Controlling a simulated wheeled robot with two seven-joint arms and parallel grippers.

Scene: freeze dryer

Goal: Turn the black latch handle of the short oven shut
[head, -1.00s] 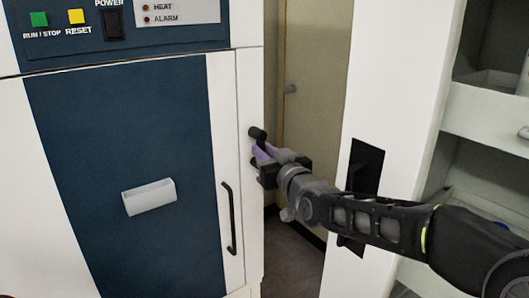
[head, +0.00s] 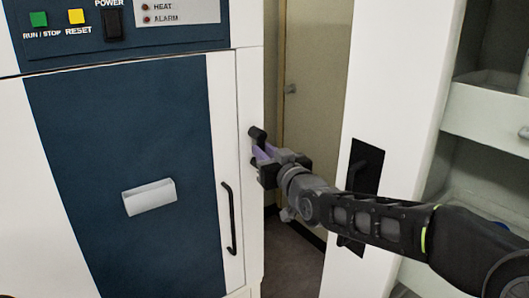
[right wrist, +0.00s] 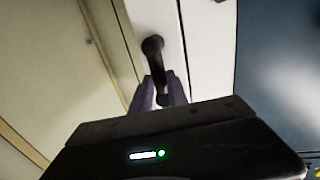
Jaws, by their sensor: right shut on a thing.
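The short oven is a white cabinet with a dark blue door panel (head: 125,180); the door looks flush with its frame. Its black latch handle (head: 257,135) sits on the white right edge of the front. In the right wrist view the handle (right wrist: 153,48) has a round hub at the top and a lever running down between my fingers. My right gripper (head: 262,154), with purple fingertips, is shut on the lever; the fingertips also show in the right wrist view (right wrist: 160,92). The lever's lower end is partly hidden by the gripper. My left gripper is out of view.
A long black door bar (head: 228,218) and a white pull (head: 149,197) are on the oven front. A control panel (head: 125,22) is above. A white cabinet side with a black recess (head: 365,165) stands close to my right arm. A narrow gap lies between.

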